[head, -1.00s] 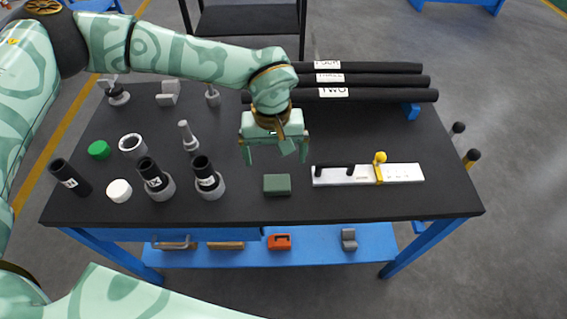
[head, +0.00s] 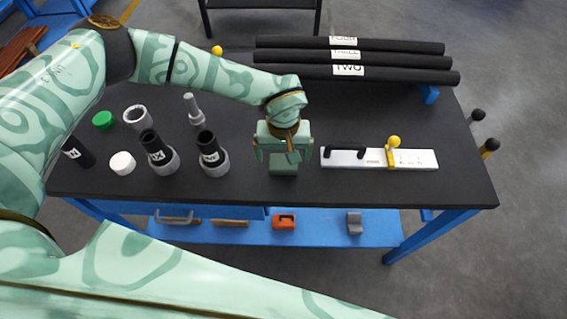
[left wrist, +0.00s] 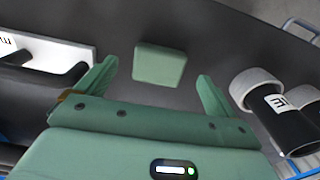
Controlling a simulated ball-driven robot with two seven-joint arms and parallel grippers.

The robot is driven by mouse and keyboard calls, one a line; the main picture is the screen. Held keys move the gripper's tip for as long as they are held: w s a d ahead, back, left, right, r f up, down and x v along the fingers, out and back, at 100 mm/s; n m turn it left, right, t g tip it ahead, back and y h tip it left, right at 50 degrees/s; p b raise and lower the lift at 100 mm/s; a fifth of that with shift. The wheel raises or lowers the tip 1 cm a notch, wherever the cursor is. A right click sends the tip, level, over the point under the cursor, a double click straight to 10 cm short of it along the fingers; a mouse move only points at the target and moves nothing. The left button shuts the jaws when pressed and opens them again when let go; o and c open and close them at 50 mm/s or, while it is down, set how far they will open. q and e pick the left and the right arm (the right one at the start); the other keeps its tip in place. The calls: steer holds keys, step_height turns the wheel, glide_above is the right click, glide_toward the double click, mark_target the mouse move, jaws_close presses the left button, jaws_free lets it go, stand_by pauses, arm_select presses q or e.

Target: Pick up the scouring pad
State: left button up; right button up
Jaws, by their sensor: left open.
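The scouring pad is a small dark green block (head: 284,170) on the black tabletop, left of the white fixture. My left gripper (head: 284,157) is open above it and hides its far part in the head view. In the left wrist view the pad (left wrist: 160,65) lies just ahead of the gap between the two open fingers (left wrist: 156,73), with bare tabletop around it. Nothing is between the fingers. I cannot tell the exact height left above the pad. My right gripper is not in view.
Black tubes in grey collars (head: 212,158) stand to the left. Long labelled black tubes (head: 350,58) lie behind. A blue lower shelf (head: 330,228) holds several small items.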

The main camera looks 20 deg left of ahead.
mark_target(283, 165)
arm_select(q)
step_height(283, 165, down, 4)
steer(key=shift+w+r, duration=0.1)
steer(key=shift+r, duration=0.15)
steer(key=c, duration=1.1)
steer(key=shift+o, duration=0.2)
steer(key=shift+r, duration=0.35)
step_height(283, 165, up, 2)
steer(key=shift+r, duration=0.15)
steer(key=w+d+r+b, duration=0.2)
steer(key=w+d+r, duration=0.7)
steer(key=w+r, duration=0.1)
steer(key=shift+d, duration=0.35)
